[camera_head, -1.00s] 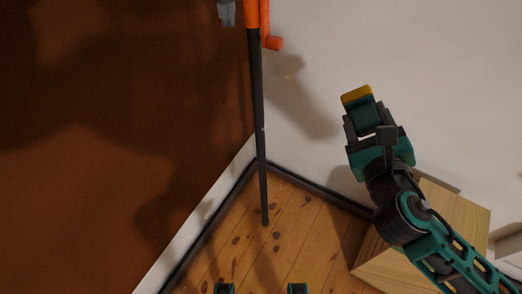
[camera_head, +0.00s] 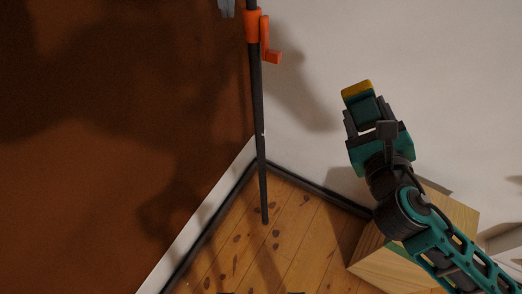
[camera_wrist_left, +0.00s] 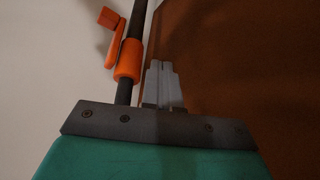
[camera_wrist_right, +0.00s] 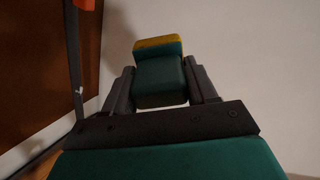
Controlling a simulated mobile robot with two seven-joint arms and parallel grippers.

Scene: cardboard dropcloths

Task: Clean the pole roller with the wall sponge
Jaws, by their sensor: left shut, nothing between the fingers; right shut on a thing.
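The pole (camera_head: 258,110) is dark, with an orange collar and lever (camera_head: 252,27), and stands in the corner with its lower end at the floor. Its roller end is not visible in the head view. My left gripper (camera_head: 226,8) is shut and empty at the top edge, just left of the pole; in the left wrist view its fingers (camera_wrist_left: 163,85) are beside the orange collar (camera_wrist_left: 129,62). My right gripper (camera_head: 364,108) is shut on the wall sponge (camera_head: 357,90), green with a yellow face, right of the pole and apart from it. The sponge also shows in the right wrist view (camera_wrist_right: 160,75).
A brown wall panel (camera_head: 90,150) fills the left and a white wall (camera_head: 430,60) the right. A wooden box (camera_head: 375,262) stands below my right arm. The plank floor (camera_head: 290,230) between them is narrow.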

